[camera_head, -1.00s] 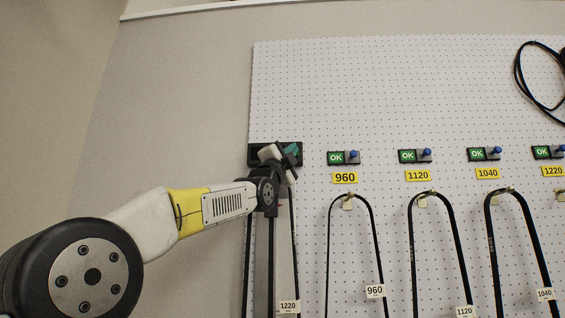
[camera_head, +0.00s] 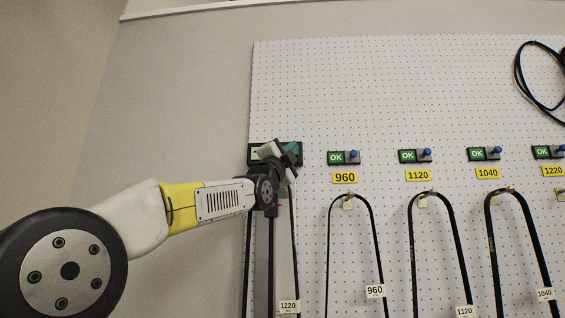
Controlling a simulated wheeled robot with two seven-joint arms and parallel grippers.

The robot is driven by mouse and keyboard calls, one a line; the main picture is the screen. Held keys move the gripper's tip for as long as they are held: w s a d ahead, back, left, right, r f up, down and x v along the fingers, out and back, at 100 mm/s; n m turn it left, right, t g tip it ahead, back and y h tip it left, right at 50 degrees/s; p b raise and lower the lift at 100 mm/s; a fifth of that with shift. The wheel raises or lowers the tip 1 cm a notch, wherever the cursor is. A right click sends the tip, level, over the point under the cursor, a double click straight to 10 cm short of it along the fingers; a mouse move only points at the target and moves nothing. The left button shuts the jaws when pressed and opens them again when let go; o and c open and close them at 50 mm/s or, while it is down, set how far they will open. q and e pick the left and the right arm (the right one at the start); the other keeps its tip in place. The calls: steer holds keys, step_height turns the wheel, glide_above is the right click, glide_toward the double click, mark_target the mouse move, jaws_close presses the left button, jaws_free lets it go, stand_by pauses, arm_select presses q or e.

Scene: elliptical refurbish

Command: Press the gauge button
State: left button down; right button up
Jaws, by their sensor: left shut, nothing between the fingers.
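The gauge (camera_head: 255,147) is a dark box with a small teal-green part at its right end, mounted at the upper left of the white pegboard. My left gripper (camera_head: 283,153) is shut and empty, right in front of the gauge, and covers much of it. I cannot make out the button or whether the fingers touch it. My right gripper does not show.
Black belts hang on hooks below yellow number labels, such as 960 (camera_head: 345,177) and 1120 (camera_head: 418,175). Green OK indicators with blue-tipped switches (camera_head: 353,156) line the board to the right. A black cable coil (camera_head: 519,75) hangs at the upper right.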

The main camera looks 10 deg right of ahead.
arm_select(q)
steer(key=shift+s+a, duration=0.25)
steer(key=shift+s, duration=0.6)
steer(key=shift+s+a, duration=0.25)
steer(key=shift+s, duration=0.65)
steer(key=shift+s+a, duration=0.25)
steer(key=shift+s, duration=0.6)
